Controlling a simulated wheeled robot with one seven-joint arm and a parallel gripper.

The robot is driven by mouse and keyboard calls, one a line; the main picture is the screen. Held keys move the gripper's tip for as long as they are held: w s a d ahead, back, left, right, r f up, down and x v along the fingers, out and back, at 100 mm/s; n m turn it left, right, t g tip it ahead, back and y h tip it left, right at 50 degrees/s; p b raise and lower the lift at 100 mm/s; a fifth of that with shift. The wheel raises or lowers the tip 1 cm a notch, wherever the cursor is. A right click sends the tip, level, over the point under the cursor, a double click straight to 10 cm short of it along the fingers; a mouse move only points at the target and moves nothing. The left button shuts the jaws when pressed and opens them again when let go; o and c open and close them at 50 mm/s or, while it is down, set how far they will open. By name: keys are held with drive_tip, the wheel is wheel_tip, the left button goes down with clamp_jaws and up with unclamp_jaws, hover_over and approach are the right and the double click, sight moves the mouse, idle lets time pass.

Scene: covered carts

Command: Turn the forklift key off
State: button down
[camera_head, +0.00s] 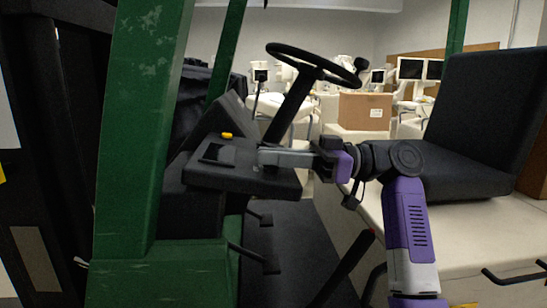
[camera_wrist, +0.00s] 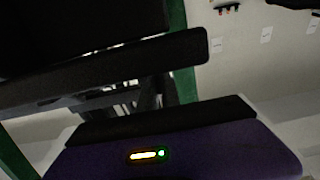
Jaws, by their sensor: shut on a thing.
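The forklift's dark dash console (camera_head: 232,180) is left of centre in the head view, below the steering wheel. My gripper (camera_head: 264,159) reaches in from the right, with its fingertips at the right part of the console. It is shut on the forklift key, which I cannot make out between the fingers. Whether the key is turned on or off does not show. In the wrist view, the dark console edge (camera_wrist: 120,70) lies beyond my purple gripper housing, and the fingertips and key are hidden.
The black steering wheel (camera_head: 315,62) rises above and behind my gripper. A yellow button (camera_head: 227,135) sits on the console. A green post (camera_head: 140,130) stands at left and a black seat (camera_head: 465,130) at right. Dark levers (camera_head: 345,265) rise below my arm.

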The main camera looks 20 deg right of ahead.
drive_tip(key=c, duration=1.6)
unclamp_jaws()
drive_tip(key=shift+o, duration=0.2)
drive_tip(key=v, duration=0.7)
drive_tip(key=shift+d, duration=0.3)
drive_tip(key=shift+s, duration=0.1)
drive_tip(key=shift+s, duration=0.1)
